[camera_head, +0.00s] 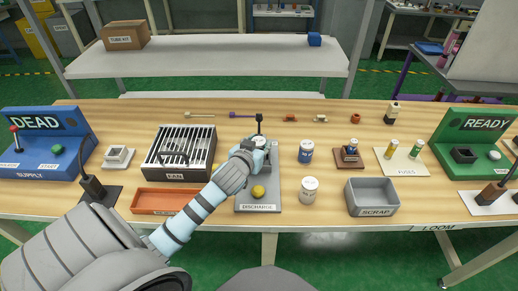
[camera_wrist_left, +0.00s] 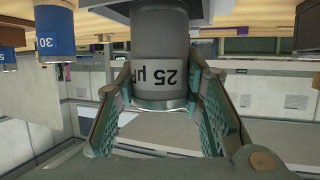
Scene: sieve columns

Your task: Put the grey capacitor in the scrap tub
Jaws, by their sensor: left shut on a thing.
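My left gripper (camera_head: 257,143) reaches over the grey discharge station (camera_head: 243,196), which has a yellow button (camera_head: 258,192). In the left wrist view the gripper (camera_wrist_left: 162,108) is shut on the grey capacitor (camera_wrist_left: 162,35), one finger on each side of it. Its white label reads "25 µ", upside down in that view. In the head view my gripper mostly hides the capacitor; I cannot tell whether it touches the station. The grey scrap tub (camera_head: 374,212) stands to the right, open and looking empty. My right gripper is not in view.
Between the station and the tub stand a blue-and-white can (camera_head: 306,151) and a white can (camera_head: 309,190). The fuse board (camera_head: 407,165) is behind the tub at right.

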